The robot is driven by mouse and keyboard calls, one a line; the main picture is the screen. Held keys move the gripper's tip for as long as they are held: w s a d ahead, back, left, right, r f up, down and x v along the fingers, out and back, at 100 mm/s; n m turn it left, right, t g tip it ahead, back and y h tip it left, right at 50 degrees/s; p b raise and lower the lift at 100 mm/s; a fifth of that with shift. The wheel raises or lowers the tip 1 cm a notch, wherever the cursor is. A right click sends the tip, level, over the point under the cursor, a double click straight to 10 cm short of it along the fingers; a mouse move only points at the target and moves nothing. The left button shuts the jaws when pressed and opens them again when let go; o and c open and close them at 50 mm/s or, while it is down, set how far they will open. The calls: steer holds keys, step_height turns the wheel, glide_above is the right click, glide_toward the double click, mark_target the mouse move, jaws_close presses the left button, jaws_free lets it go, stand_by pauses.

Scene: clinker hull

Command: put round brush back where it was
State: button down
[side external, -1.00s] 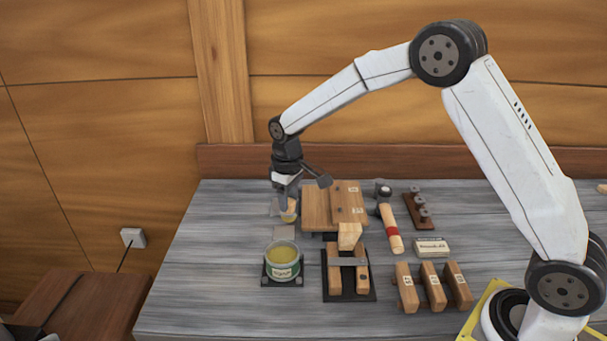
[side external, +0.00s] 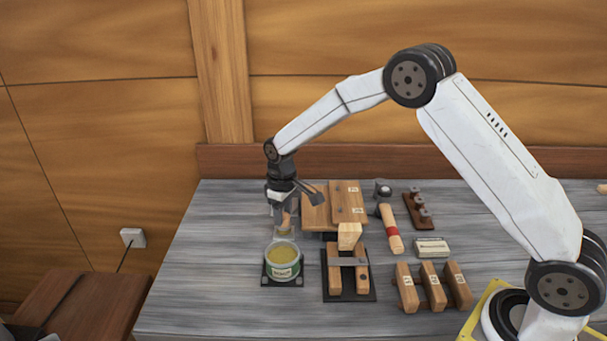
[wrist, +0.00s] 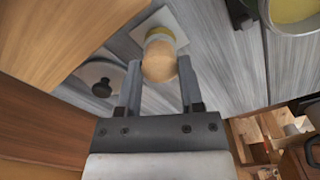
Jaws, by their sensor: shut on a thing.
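The round brush, with a rounded wooden handle and a yellowish band, is between the fingers of my gripper (side external: 284,212). In the wrist view, the brush's wooden end (wrist: 160,64) sits between the two dark fingertips of the gripper (wrist: 160,85), which is shut on it. The brush hangs roughly upright over a pale square (wrist: 180,22) on the grey bench. Its lower end is partly hidden, and I cannot tell whether it touches the square. The open green tin (side external: 283,264) of yellowish stuff stands just in front, on a dark base.
A round metal lid with a black knob (wrist: 103,86) lies beside the brush in the wrist view. The bench's left side is clear.

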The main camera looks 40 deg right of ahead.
mark_target(284, 215)
steer(key=shift+f, duration=0.15)
steer(key=shift+c, duration=1.2)
jaws_free()
step_height(284, 215, up, 12)
steer(key=shift+r, duration=0.2)
steer(key=shift+s, duration=0.1)
steer(key=s+d+f+m+t, duration=0.1)
steer(key=s+f, duration=0.1)
steer(key=s, duration=1)
steer(key=s+d+f+m+t, duration=0.1)
steer(key=s+f+m, duration=0.1)
steer(key=s, duration=1)
steer(key=shift+s+d+f+t, duration=0.15)
steer(key=shift+d+f+t, duration=0.2)
steer(key=shift+f, duration=0.5)
